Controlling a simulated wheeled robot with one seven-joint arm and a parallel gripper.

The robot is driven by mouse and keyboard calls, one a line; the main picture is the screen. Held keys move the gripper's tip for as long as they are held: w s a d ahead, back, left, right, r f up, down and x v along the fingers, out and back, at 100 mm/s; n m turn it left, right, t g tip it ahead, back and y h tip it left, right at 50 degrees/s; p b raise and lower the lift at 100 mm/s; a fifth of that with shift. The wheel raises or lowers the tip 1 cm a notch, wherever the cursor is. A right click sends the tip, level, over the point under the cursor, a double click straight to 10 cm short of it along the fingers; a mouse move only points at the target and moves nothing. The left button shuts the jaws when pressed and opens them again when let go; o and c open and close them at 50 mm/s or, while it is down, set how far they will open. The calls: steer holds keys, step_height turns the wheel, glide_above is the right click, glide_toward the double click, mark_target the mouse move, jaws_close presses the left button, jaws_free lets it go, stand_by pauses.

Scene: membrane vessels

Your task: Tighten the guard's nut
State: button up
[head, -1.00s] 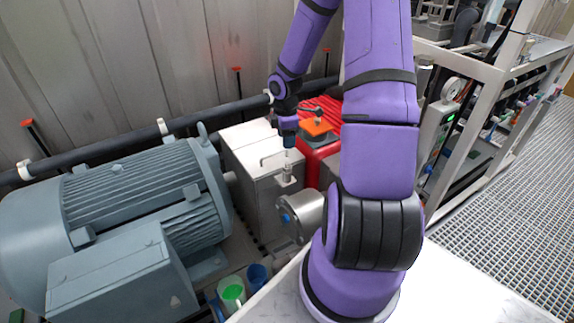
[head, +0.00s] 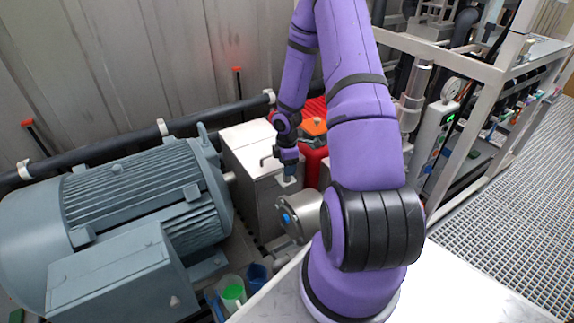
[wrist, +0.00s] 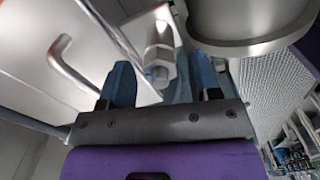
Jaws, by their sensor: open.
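The guard (head: 250,170) is a light metal box with a bent handle, between the motor and the red machine. Its nut (wrist: 160,62) is a grey hexagon on a threaded stud, close to the guard's edge in the wrist view. My gripper (head: 288,172) points down over the guard's right side. In the wrist view its two blue fingers (wrist: 163,84) are open, one on each side of the nut. I cannot tell if either finger touches it. In the head view the gripper hides the nut.
The guard's handle (wrist: 72,65) rises to the left of the fingers. A round metal flange (head: 299,214) lies close in front. A big grey motor (head: 140,205) fills the left. A red machine (head: 314,160) with an orange top stands behind right.

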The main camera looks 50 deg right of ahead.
steer(key=shift+f, duration=0.15)
steer(key=c, duration=0.9)
steer(key=shift+m, duration=0.3)
steer(key=m, duration=0.2)
steer(key=shift+m, duration=0.4)
steer(key=m, duration=0.4)
steer(key=shift+m, duration=0.3)
steer(key=m, duration=0.3)
steer(key=shift+m, duration=1.9)
